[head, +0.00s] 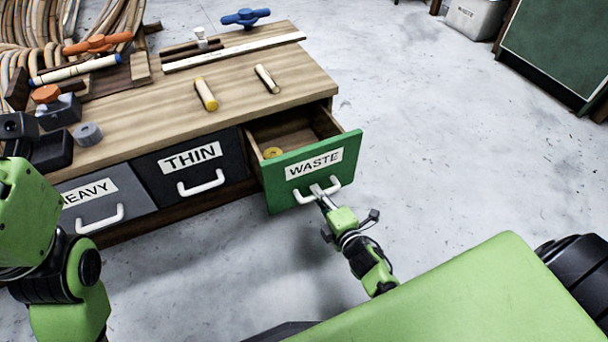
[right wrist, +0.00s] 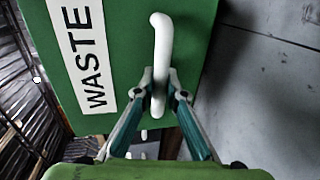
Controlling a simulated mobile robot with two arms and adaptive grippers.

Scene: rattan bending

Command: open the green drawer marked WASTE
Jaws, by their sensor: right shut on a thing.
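The green drawer marked WASTE (head: 347,152) stands pulled out from the right end of the wooden bench, with its inside showing. A small yellow ring-like thing lies in it. My right gripper (head: 321,190) is shut on the drawer's white handle (head: 300,196). In the right wrist view the two fingers close around the handle (right wrist: 161,35), beside the WASTE label on the green front (right wrist: 200,12). My left arm shows at the left edge of the head view, but its gripper is out of sight.
The grey HEAVY drawer (head: 70,192) and black THIN drawer (head: 222,160) are shut, left of the green one. Tools, clamps and rattan poles lie on the bench top (head: 240,88). The floor right of the drawer is clear.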

